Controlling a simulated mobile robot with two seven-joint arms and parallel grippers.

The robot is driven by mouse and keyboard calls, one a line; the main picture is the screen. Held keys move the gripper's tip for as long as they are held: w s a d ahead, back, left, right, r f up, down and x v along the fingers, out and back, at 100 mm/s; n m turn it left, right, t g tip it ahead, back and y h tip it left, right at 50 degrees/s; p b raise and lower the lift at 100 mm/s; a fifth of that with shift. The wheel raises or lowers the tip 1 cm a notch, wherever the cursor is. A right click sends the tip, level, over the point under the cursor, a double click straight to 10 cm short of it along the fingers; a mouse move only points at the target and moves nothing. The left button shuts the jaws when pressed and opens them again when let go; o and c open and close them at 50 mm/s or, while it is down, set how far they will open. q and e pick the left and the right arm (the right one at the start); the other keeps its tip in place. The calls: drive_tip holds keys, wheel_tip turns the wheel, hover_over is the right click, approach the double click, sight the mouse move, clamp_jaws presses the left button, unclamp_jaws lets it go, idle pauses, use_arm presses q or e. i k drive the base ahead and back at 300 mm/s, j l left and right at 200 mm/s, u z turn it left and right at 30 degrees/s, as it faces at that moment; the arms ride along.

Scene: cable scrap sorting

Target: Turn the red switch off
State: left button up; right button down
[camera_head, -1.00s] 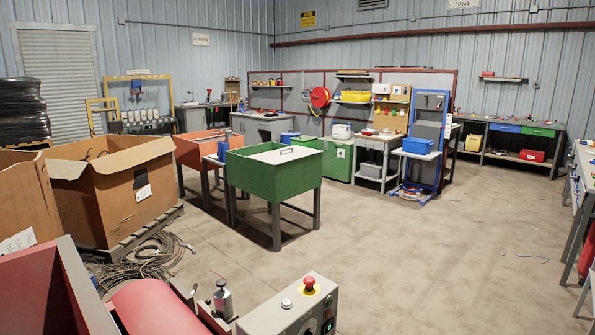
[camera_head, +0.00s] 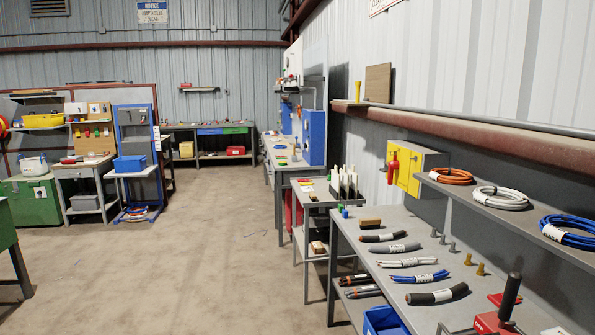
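A red switch handle (camera_head: 393,168) sits on the front of a yellow and grey box (camera_head: 417,170). The box is mounted on the right wall, above the back of a grey workbench (camera_head: 350,240). The handle looks upright, though it is small and its exact setting is hard to tell. Neither of my grippers shows in the head view.
Cable pieces (camera_head: 413,276) lie on the workbench, with a black-handled red tool (camera_head: 505,305) at its near end. A shelf (camera_head: 530,222) with cable coils juts out at right. A small grey table (camera_head: 315,196) adjoins the bench. The floor (camera_head: 190,275) at left is open.

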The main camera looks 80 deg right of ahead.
sight(393, 165)
drive_tip(key=l+z, duration=0.1)
drive_tip(key=z, duration=3.05)
drive_tip(key=i+j+u, duration=0.5)
drive_tip(key=i+u, duration=0.15)
drive_tip(key=i, duration=0.15)
drive_tip(key=i+j+u, duration=0.1)
drive_tip(key=i+u, duration=0.3)
drive_tip(key=i, duration=0.85)
drive_tip(key=i+z, duration=0.2)
drive_tip(key=i, duration=0.2)
drive_tip(key=i+j+z, duration=0.45)
drive_tip(key=i, duration=0.25)
drive_tip(key=i+j+z, duration=0.2)
drive_tip(key=i+z, duration=0.25)
drive_tip(key=i+j+z, duration=0.2)
drive_tip(key=z, duration=0.25)
drive_tip(key=j, duration=0.1)
